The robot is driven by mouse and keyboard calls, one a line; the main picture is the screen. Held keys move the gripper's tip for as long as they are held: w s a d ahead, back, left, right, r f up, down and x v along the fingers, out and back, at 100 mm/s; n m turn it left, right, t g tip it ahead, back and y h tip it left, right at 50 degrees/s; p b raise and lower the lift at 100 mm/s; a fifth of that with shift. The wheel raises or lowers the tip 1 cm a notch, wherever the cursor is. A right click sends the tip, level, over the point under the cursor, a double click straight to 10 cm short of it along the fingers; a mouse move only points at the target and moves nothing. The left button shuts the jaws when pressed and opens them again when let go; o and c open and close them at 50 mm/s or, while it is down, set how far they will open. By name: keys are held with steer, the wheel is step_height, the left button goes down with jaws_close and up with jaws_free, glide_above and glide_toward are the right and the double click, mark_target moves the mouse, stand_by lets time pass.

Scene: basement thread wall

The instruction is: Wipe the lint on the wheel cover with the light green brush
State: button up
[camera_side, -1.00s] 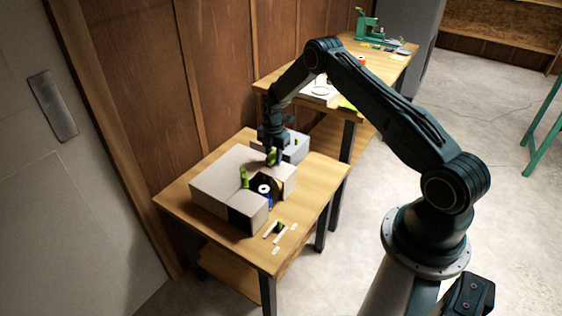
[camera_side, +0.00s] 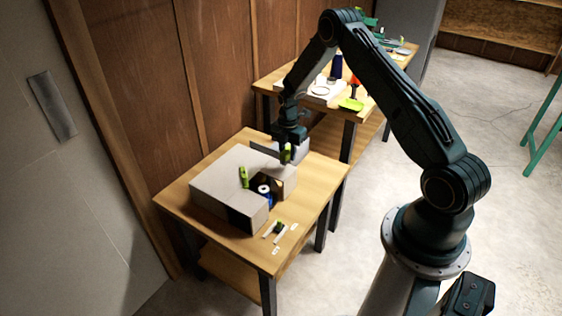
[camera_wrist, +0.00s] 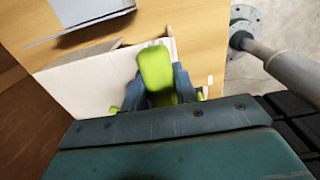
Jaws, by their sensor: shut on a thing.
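My gripper (camera_side: 289,156) is shut on the light green brush (camera_wrist: 156,68), held above the far edge of the pale box on the near table. The brush's light green block shows between the jaws in the wrist view, and a small green part of it (camera_side: 287,150) shows in the side view. Another yellow-green item (camera_side: 243,177) stands upright at the box top. I cannot make out the wheel cover or the lint for certain.
The pale grey box (camera_side: 222,183) fills much of the near table (camera_side: 318,190). A blue and white spool (camera_side: 265,192) sits in its open corner. Small pieces (camera_side: 279,230) lie at the table front. A second table (camera_side: 312,102) behind holds a white dish (camera_side: 320,90) and a yellow-green dustpan-like item (camera_side: 351,104).

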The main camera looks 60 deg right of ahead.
mark_target(278, 165)
steer(key=shift+r, duration=2.05)
steer(key=shift+f, duration=0.1)
steer(key=shift+f, duration=3.4)
steer(key=shift+w+f, duration=0.55)
steer(key=shift+f, duration=0.05)
jaws_close()
steer(key=shift+w, duration=1.35)
steer(key=shift+s, duration=1.95)
steer(key=shift+r, duration=4.1)
